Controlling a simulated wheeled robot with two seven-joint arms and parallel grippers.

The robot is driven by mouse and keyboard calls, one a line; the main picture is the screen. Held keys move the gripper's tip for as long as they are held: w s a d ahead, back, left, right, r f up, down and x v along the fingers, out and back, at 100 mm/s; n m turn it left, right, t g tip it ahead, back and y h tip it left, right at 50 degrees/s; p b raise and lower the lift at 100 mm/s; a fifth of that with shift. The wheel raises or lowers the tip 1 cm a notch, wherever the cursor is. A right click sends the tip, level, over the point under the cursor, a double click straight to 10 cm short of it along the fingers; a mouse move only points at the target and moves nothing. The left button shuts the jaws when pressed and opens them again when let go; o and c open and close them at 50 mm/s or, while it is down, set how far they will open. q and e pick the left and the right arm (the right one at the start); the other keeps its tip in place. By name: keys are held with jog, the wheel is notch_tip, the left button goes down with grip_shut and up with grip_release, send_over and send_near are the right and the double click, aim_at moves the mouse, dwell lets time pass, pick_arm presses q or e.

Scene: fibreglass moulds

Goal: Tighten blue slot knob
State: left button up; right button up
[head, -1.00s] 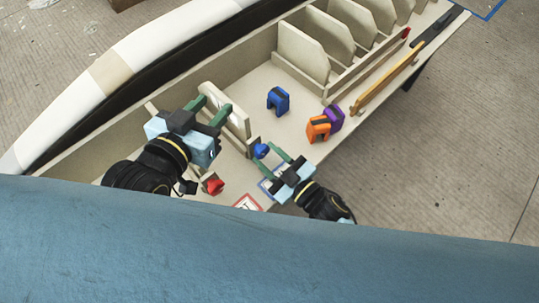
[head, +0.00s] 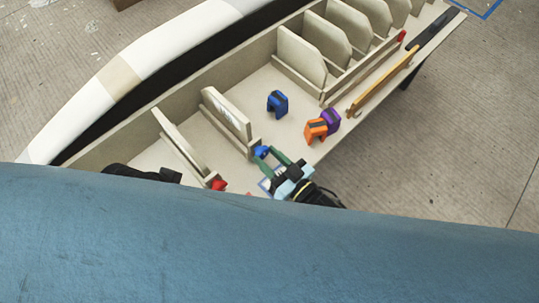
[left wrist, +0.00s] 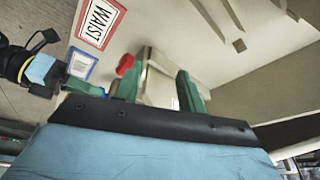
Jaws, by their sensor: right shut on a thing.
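The blue slot knob (head: 262,151) sits at the near end of a slot that holds an upright cream panel (head: 227,113). My right gripper (head: 269,155) is shut on this knob, with its green fingers on either side of it.
A red knob (head: 218,184) sits at the end of the neighbouring slot. Blue (head: 278,103), orange (head: 315,130) and purple (head: 331,120) clamp-like blocks stand on the table. Several upright panels fill the far slots.

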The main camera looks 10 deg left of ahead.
pick_arm(q)
jog(key=shift+w+a+f, duration=0.1)
jog(key=shift+w+f, duration=0.1)
jog(key=shift+f, duration=0.25)
pick_arm(e)
jog(key=shift+m, duration=0.4)
jog(key=o, duration=1)
jog(key=shift+s+d+p, duration=0.3)
jog(key=shift+d, duration=0.05)
pick_arm(q)
jog(key=shift+y, duration=0.3)
jog(key=a+f+p, duration=0.1)
jog(key=f, duration=0.1)
jog(key=f+p, duration=0.1)
jog(key=f, duration=0.2)
jog(key=a+f+p, duration=0.1)
jog(key=f, duration=0.2)
jog(key=shift+w+a+f, duration=0.25)
jog(key=shift+w+a, duration=0.1)
pick_arm(e)
jog(key=v, duration=1.2)
jog(key=shift+s+d, duration=0.2)
